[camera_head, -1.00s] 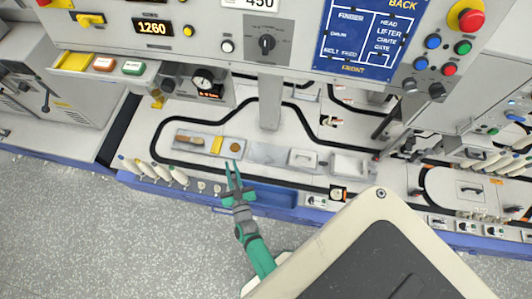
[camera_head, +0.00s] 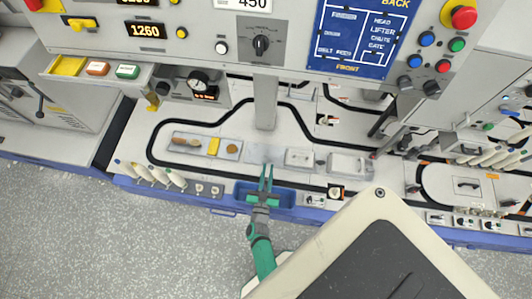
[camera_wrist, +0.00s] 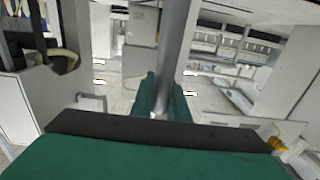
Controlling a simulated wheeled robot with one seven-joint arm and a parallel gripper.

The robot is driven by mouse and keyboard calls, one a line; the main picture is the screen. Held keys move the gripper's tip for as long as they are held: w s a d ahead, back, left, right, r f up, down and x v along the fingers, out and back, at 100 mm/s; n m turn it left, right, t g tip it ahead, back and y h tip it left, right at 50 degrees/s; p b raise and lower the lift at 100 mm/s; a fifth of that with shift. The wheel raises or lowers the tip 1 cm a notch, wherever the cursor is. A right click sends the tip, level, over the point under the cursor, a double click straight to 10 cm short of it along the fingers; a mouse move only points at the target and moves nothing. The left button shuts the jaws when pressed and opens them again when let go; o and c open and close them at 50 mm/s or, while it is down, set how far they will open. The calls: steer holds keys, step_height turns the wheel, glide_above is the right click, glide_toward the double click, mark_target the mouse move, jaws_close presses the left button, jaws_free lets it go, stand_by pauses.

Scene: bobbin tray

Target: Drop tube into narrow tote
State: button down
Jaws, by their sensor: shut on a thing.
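My gripper (camera_head: 266,172) is over the blue narrow tote (camera_head: 284,198) at the front edge of the machine in the head view. In the wrist view, my green fingers (camera_wrist: 163,90) are shut on a grey tube (camera_wrist: 178,45), which stretches from between them to the top of the picture. The tube is hard to make out in the head view. My gripper and wrist cover the middle of the tote, so its inside there is hidden. I cannot tell the height of the tube above the tote.
A grey tray (camera_head: 184,135) left of the tote holds a brown piece, a yellow block (camera_head: 213,146) and a round brown disc (camera_head: 232,148). Several pale bobbins (camera_head: 158,172) stand at the front left. A grey post (camera_head: 265,100) rises behind. The speckled floor in front is clear.

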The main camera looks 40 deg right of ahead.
step_height(320, 180, down, 3)
steer(key=shift+r, duration=0.1)
steer(key=shift+s, duration=0.1)
steer(key=c, duration=1.6)
jaws_free()
steer(key=shift+c, duration=0.2)
steer(key=v, duration=1)
steer(key=shift+s+a, duration=0.1)
steer(key=shift+a, duration=0.05)
steer(key=shift+s+a, duration=0.15)
